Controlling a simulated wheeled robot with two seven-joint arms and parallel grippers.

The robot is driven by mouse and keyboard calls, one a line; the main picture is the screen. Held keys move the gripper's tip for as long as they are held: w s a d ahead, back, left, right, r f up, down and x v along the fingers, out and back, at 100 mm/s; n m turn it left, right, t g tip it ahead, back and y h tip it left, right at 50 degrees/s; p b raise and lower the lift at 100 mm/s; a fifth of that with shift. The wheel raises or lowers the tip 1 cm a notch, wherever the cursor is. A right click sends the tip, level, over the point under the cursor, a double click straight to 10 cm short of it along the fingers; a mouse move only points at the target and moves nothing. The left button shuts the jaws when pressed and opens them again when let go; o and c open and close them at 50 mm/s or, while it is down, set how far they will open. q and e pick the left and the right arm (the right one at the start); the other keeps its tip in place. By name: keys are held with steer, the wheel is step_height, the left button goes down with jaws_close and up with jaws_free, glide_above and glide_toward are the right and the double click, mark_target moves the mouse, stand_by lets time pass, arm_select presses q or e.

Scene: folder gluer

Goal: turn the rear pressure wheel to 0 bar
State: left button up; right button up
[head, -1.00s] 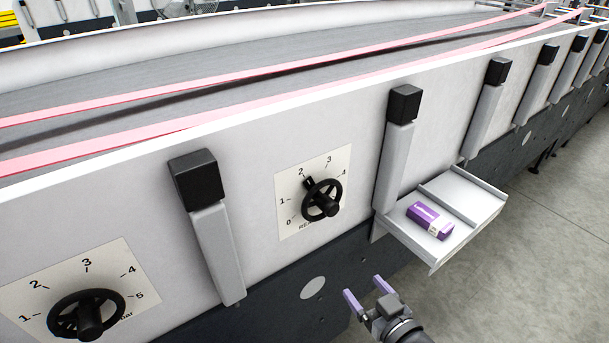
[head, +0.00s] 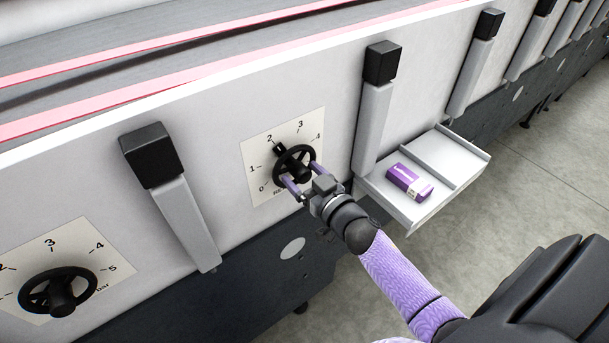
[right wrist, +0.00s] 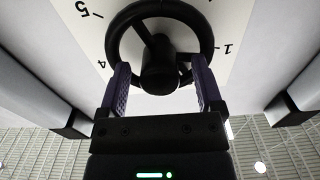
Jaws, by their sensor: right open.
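The rear pressure wheel (head: 296,163) is a black spoked handwheel on a pale scale plate (head: 256,189) on the machine's side wall. Its dark marker knob stands near the 2. The plate's lower lettering is partly hidden. My right gripper (head: 304,178) is open, with its purple fingers at the lower part of the wheel. In the right wrist view, the wheel (right wrist: 120,31) fills the top, and the fingers of the gripper (right wrist: 161,88) stand either side of the black hub, overlapping the rim. I cannot tell whether they touch it. My left gripper is not in view.
Another black wheel (head: 57,293) with its own scale sits at the lower left. Grey posts with black caps (head: 150,155) flank the rear wheel. A shelf (head: 452,157) at the right holds a purple box (head: 409,182). Open floor lies in front.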

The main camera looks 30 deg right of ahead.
steer(key=shift+c, duration=0.5)
jaws_close()
steer(key=shift+n, duration=0.3)
steer(key=n, duration=0.9)
steer(key=shift+d, duration=0.1)
steer(key=n+b, duration=0.1)
steer(key=n, duration=0.4)
steer(key=shift+n, duration=0.4)
steer(key=shift+n+b, duration=0.45)
steer(key=shift+n, duration=1.75)
